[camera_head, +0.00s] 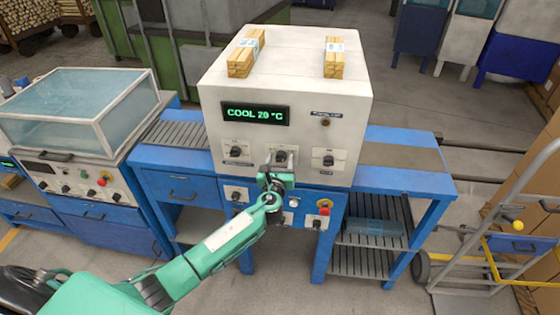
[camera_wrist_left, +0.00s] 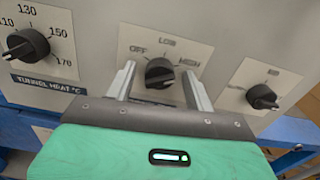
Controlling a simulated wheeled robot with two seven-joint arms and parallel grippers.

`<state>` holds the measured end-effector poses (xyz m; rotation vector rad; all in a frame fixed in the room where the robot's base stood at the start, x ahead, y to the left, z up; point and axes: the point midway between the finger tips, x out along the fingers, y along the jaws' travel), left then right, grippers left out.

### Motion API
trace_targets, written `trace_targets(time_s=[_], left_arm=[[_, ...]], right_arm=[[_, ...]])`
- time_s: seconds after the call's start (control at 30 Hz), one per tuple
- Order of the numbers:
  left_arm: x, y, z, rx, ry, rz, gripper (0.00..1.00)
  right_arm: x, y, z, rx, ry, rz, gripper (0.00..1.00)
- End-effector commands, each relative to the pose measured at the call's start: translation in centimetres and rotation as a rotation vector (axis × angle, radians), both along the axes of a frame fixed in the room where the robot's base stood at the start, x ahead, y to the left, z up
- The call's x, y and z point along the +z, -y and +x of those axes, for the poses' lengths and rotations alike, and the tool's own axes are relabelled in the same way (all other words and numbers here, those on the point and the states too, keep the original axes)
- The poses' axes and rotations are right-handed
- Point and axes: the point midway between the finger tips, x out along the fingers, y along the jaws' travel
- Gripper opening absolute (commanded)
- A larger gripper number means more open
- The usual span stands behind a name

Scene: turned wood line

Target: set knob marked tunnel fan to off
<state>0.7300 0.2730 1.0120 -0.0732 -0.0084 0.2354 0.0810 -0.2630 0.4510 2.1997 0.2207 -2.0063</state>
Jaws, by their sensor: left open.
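A black knob (camera_wrist_left: 159,73) with OFF, LOW and HIGH marks sits on a light plate in the middle of the left wrist view. Its name label does not show, being hidden behind my gripper. Its grip bar lies slanted, and I cannot tell which mark it points to. My left gripper (camera_wrist_left: 159,88) is open, with one finger on each side of this knob; no contact shows. In the head view my left gripper (camera_head: 276,172) is in front of the middle knob (camera_head: 281,156) on the white machine (camera_head: 290,75). My right gripper is not in view.
The tunnel heat knob (camera_wrist_left: 27,46) is to the left and another black knob (camera_wrist_left: 262,97) to the right. A green display (camera_head: 255,113) reads COOL 20 °C. A red button (camera_head: 324,204) is on the blue lower panel (camera_head: 335,207). A hand truck (camera_head: 500,240) stands at right.

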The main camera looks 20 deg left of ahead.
Motion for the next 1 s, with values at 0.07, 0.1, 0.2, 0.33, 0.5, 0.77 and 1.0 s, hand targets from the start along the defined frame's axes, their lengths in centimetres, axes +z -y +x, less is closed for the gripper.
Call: trace_targets(time_s=[0.07, 0.1, 0.2, 0.33, 0.5, 0.77, 1.0], left_arm=[[0.0, 0.0, 0.0, 0.000, 0.000, 0.000, 0.54], [0.0, 0.0, 0.0, 0.000, 0.000, 0.000, 0.54], [0.0, 0.0, 0.0, 0.000, 0.000, 0.000, 0.36], [0.0, 0.0, 0.0, 0.000, 0.000, 0.000, 0.10], [0.0, 0.0, 0.0, 0.000, 0.001, -0.005, 0.09], [-0.2, 0.0, 0.0, 0.001, 0.019, -0.078, 0.09], [-0.4, 0.0, 0.0, 0.001, 0.061, -0.249, 0.09]], right_arm=[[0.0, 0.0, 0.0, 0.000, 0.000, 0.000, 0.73], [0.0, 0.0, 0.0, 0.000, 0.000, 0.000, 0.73], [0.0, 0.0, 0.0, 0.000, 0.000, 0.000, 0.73], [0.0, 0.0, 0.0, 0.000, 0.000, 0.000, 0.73], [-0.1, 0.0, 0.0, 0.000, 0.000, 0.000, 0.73], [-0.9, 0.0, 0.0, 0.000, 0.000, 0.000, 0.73], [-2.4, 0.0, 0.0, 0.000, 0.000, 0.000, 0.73]])
